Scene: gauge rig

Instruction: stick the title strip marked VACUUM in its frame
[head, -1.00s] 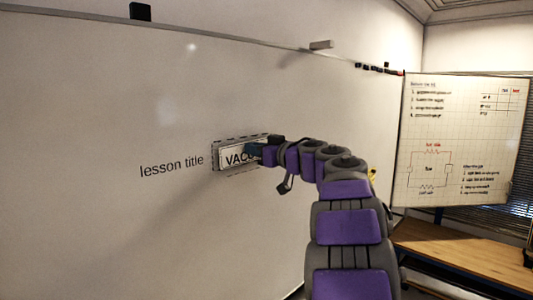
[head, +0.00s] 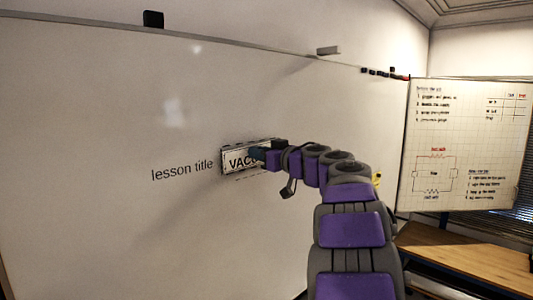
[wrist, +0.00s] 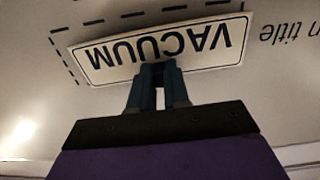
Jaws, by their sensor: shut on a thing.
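The white title strip marked VACUUM (head: 239,162) is at the whiteboard, just right of the printed words "lesson title". It also shows upside down in the wrist view (wrist: 100,60). My gripper (head: 262,154) is shut on the strip; in the wrist view its two teal fingers (wrist: 160,74) pinch it near the middle of one long edge. The dashed frame (wrist: 120,15) shows beyond the strip's far long edge and left end in the wrist view, so the strip sits offset within it. Whether the strip touches the board I cannot tell. My fingers and arm hide its right end in the head view.
The whiteboard (head: 110,100) is bare around the frame. A black block (head: 153,19) and a grey one (head: 328,50) sit along its top rail. A paper chart (head: 460,145) stands at right above a wooden table (head: 470,262).

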